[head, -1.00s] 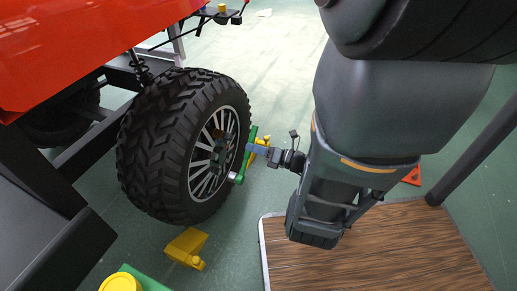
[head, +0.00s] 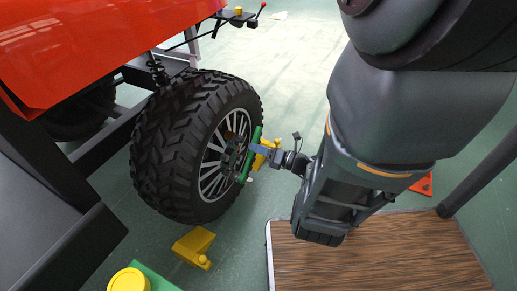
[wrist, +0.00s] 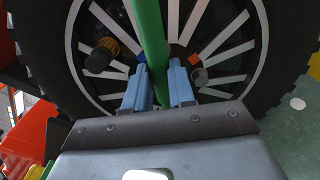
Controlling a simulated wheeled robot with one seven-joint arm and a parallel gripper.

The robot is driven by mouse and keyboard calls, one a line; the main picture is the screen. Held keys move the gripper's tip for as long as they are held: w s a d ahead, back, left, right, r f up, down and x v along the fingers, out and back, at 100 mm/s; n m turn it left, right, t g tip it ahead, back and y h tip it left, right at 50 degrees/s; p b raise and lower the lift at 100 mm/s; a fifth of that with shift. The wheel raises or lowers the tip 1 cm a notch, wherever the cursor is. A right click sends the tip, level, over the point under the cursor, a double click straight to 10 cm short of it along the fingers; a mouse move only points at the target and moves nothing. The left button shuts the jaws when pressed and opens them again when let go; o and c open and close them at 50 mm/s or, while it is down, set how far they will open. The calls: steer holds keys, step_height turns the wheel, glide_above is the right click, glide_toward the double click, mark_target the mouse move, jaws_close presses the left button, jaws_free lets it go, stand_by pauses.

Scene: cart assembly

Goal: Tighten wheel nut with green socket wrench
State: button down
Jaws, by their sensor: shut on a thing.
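My gripper (head: 258,150) is shut on the green socket wrench (head: 251,160), in front of the wheel's outer face. In the wrist view, the wrench's green bar (wrist: 150,35) runs between the two blue-grey fingers of my gripper (wrist: 158,88). The black-tyred wheel (head: 165,150) with silver spokes stands upright on the cart. In the wrist view, small orange (wrist: 194,59) and blue pieces show at the hub beside the fingers, and a brown-orange ribbed piece (wrist: 103,52) lies left of the bar. I cannot tell whether the socket sits on a nut; the wrench and fingers hide much of the hub.
The red cart body (head: 100,40) hangs above the wheel. A yellow block (head: 193,244) lies on the floor below it. A wood-topped platform (head: 390,255) is at the lower right. A green and yellow object (head: 130,280) is at the bottom left.

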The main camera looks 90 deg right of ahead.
steer(key=shift+x, duration=1.3)
stand_by(0.5)
